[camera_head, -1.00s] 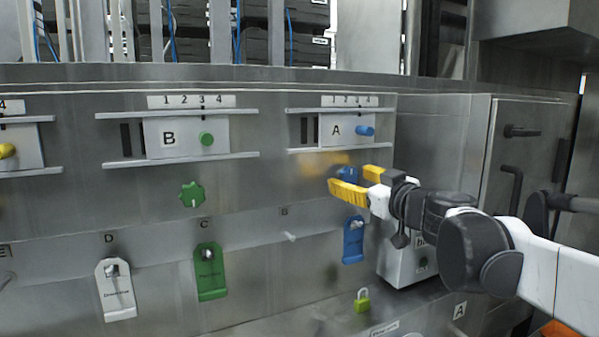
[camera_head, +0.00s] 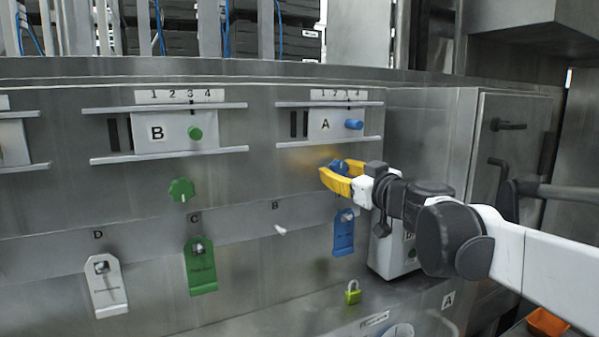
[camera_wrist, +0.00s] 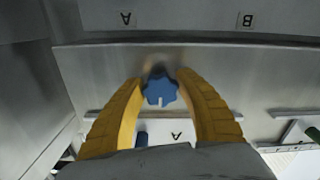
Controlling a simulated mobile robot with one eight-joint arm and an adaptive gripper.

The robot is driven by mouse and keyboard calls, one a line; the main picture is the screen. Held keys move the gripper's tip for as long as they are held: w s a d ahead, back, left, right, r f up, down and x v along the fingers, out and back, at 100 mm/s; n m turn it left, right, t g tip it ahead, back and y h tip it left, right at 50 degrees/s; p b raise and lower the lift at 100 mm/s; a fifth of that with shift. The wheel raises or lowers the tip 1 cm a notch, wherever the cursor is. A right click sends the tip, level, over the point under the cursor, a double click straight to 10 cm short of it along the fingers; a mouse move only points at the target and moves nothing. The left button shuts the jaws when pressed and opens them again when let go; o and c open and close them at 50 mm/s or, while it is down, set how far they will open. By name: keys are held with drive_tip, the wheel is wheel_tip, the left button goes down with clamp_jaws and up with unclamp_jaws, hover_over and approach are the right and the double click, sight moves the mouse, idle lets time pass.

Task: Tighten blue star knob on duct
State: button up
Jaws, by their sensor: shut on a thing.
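The blue star knob (camera_head: 339,167) is on the duct front, below the slide plate marked A. My gripper (camera_head: 335,177) has its yellow fingers around the knob, one on each side, and is shut on it. The wrist view, turned upside down, shows the lobed blue knob (camera_wrist: 160,90) between the two curved fingers of my gripper (camera_wrist: 160,82). A pale pointer mark on the knob shows toward the bottom of that view. The knob's shaft is not clearly seen.
Plate A (camera_head: 337,124) with a blue handle sits just above. A green star knob (camera_head: 182,190) is to the left. A blue tag (camera_head: 344,233) hangs below, and a green padlock (camera_head: 353,292) is lower down. A grey door (camera_head: 510,150) stands at the right.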

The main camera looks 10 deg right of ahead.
drive_tip(key=m+b, duration=0.1)
drive_tip(key=m, duration=0.3)
drive_tip(key=shift+a, duration=0.1)
drive_tip(key=m+b, duration=0.1)
drive_tip(key=m, duration=0.4)
drive_tip(key=shift+b, duration=0.3)
drive_tip(key=m+b, duration=0.1)
drive_tip(key=m, duration=0.3)
drive_tip(key=shift+a, duration=0.1)
drive_tip(key=m, duration=0.5)
drive_tip(key=shift+r+b, duration=0.15)
drive_tip(key=shift+b, duration=0.2)
drive_tip(key=m, duration=0.4)
drive_tip(key=shift+r+m, duration=0.1)
drive_tip(key=shift+m, duration=0.2)
drive_tip(key=m+b, duration=0.1)
drive_tip(key=m, duration=0.3)
drive_tip(key=shift+r, duration=0.1)
drive_tip(key=m, duration=0.5)
drive_tip(key=shift+r+m+b, duration=0.1)
drive_tip(key=shift+m+b, duration=0.25)
drive_tip(key=shift+m, duration=1.55)
